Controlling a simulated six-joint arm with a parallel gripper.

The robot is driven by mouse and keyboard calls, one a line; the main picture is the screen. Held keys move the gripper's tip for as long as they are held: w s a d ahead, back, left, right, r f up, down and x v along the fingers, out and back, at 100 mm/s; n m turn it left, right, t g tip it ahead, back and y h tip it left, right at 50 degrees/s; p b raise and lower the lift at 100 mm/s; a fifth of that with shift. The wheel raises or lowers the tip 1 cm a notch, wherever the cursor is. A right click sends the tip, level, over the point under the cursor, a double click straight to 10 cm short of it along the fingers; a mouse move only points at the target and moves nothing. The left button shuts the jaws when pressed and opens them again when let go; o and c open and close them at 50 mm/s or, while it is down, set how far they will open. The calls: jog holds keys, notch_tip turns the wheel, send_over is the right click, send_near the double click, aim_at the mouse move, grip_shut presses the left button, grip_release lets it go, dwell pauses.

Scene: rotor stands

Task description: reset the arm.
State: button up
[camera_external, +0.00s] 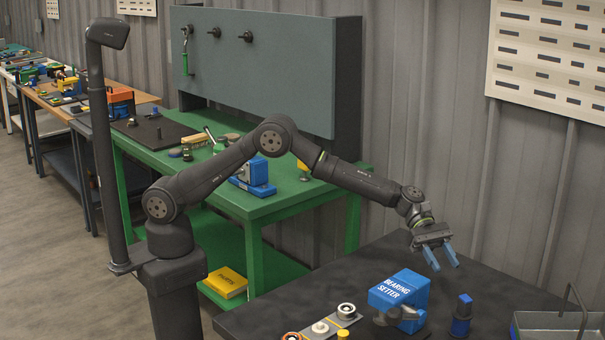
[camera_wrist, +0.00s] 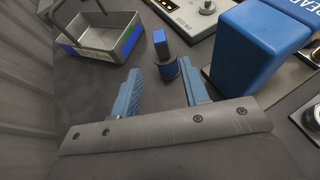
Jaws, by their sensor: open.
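My gripper (camera_external: 441,257) is raised above the dark table at the right of the external view, its two blue fingers apart and pointing down. In the wrist view my gripper (camera_wrist: 160,95) is open with nothing between its fingers. My arm is bent at the elbow and stretches to the right from its column. The blue bearing setter (camera_external: 399,290) stands on the table below and to the left of the gripper, apart from it. It also shows in the wrist view (camera_wrist: 252,58), at the right.
A small blue-topped dark object (camera_external: 461,315) stands right of the bearing setter. A grey metal tray with a handle (camera_external: 545,322) sits at the right. Round parts lie on a plate (camera_external: 330,324) at the front left. A green bench (camera_external: 285,200) stands behind the arm.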

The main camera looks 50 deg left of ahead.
aim_at(462, 296)
jog(key=shift+d, duration=0.1)
jog(key=x, duration=1.2)
jog(key=shift+s+f, duration=0.1)
jog(key=shift+r, duration=1.3)
